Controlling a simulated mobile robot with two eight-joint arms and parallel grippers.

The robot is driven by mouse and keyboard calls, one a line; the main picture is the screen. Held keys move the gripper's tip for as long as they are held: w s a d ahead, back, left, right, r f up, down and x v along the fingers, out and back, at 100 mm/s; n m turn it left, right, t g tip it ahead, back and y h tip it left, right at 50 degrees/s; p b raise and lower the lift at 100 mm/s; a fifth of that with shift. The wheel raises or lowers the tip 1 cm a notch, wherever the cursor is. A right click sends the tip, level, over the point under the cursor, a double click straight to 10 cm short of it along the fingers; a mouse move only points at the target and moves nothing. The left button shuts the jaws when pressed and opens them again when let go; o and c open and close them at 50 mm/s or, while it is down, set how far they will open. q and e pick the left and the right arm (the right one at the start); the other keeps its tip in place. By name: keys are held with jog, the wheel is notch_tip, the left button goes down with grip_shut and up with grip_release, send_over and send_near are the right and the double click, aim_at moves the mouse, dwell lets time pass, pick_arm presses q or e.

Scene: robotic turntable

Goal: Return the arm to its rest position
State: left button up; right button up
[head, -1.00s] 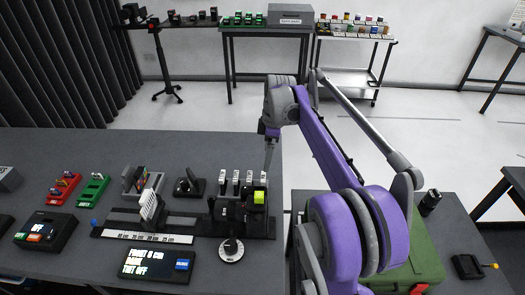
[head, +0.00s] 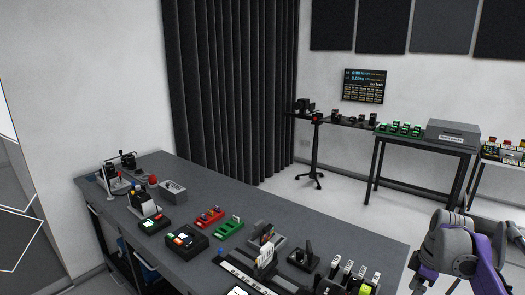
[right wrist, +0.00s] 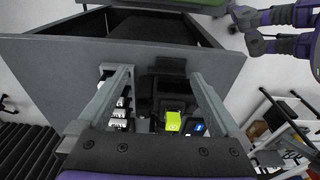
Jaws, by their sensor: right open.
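My right arm, purple and grey, shows at the lower right of the head view beside the table's right end. In the right wrist view my right gripper (right wrist: 160,73) is open, its two long grey fingers spread apart with nothing seen between the tips. Beyond the fingers are a black device with a yellow-green block (right wrist: 173,121) and a row of white-topped levers. The same device, with its yellow-green block (head: 365,290) and white-topped levers (head: 347,268), is cut by the lower edge of the head view. My left gripper is in neither current view.
The dark grey table (head: 185,255) holds a red tray (head: 208,217), a green tray (head: 229,228), a joystick box (head: 303,256) and several devices at its far left end. A stand (head: 317,150) and a table with a grey case (head: 453,134) stand behind. Floor between is clear.

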jog(key=s+a+f+m+t+h, duration=0.1)
jog(key=s+a+m, duration=0.1)
jog(key=s+a, duration=0.3)
jog(key=s+a+f+m+t, duration=0.1)
jog(key=s+a+m, duration=0.15)
jog(key=a, duration=0.55)
jog(key=s+a+f+m+t, duration=0.1)
jog(key=s+a+f+m, duration=0.1)
jog(key=s+a+f, duration=0.2)
jog(key=s+a+f+m+t, duration=0.1)
jog(key=s+a+f+m, duration=0.2)
jog(key=s, duration=0.7)
jog(key=a+f, duration=0.1)
jog(key=a, duration=0.1)
jog(key=shift+s+a+f+t, duration=0.3)
jog(key=shift+s+a, duration=0.05)
jog(key=shift+m, duration=0.25)
